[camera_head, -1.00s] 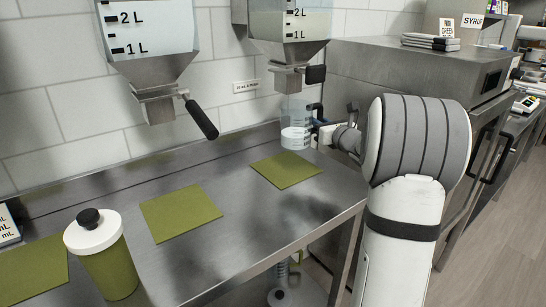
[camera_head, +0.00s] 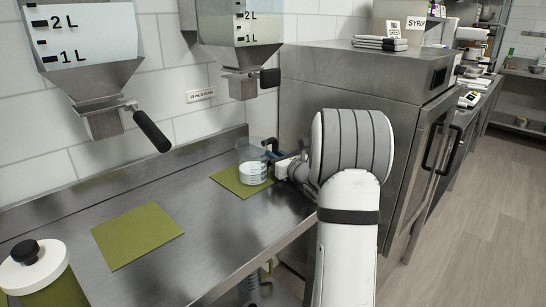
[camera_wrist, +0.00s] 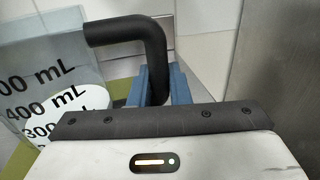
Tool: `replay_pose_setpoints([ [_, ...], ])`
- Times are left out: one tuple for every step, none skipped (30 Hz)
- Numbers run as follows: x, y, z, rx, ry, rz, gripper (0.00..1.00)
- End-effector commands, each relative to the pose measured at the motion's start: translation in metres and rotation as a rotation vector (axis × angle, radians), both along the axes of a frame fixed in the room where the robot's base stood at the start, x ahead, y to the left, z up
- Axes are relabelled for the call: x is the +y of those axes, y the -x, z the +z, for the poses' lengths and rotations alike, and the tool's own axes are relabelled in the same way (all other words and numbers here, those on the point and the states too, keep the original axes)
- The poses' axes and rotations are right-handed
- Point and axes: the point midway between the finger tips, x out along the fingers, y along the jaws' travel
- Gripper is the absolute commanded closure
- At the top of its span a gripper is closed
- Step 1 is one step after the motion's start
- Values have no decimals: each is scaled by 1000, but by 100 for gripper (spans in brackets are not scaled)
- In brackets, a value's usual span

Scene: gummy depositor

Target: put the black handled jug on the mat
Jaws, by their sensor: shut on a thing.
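The jug (camera_head: 252,168) is a clear measuring jug with white contents and a black handle. In the wrist view its printed wall (camera_wrist: 45,90) shows mL marks at the left, and the black handle (camera_wrist: 125,32) bends down between blue fingers. My gripper (camera_head: 276,158) is shut on the handle from the jug's right side. The jug is upright over the back part of the right green mat (camera_head: 226,179), under the right hopper. I cannot tell whether its base touches the mat.
Two hoppers with metal outlets hang above the steel counter; the left one's black lever (camera_head: 152,131) juts out. A second green mat (camera_head: 138,236) lies bare. A white-lidded green canister (camera_head: 38,270) stands front left. A steel cabinet (camera_head: 345,85) stands right of the counter.

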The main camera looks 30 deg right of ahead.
Motion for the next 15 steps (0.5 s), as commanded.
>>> replay_pose_setpoints([
  [0, 0, 2, -2, 0, 0, 100],
  [0, 0, 2, -2, 0, 0, 100],
  [0, 0, 2, -2, 0, 0, 100],
  [0, 0, 1, -2, 0, 0, 100],
  [0, 0, 0, -1, 0, 1, 100],
  [0, 0, -2, -1, 0, 1, 100],
  [1, 0, -2, 0, 0, 1, 83],
  [1, 0, -1, 0, 0, 1, 80],
  [1, 0, -1, 0, 0, 1, 77],
  [1, 0, -1, 0, 0, 1, 74],
  [1, 0, -1, 0, 0, 1, 72],
  [1, 0, -1, 0, 0, 1, 69],
  [1, 0, -1, 0, 0, 1, 66],
  [1, 0, -1, 0, 0, 1, 64],
  [1, 0, -1, 0, 0, 1, 62],
])
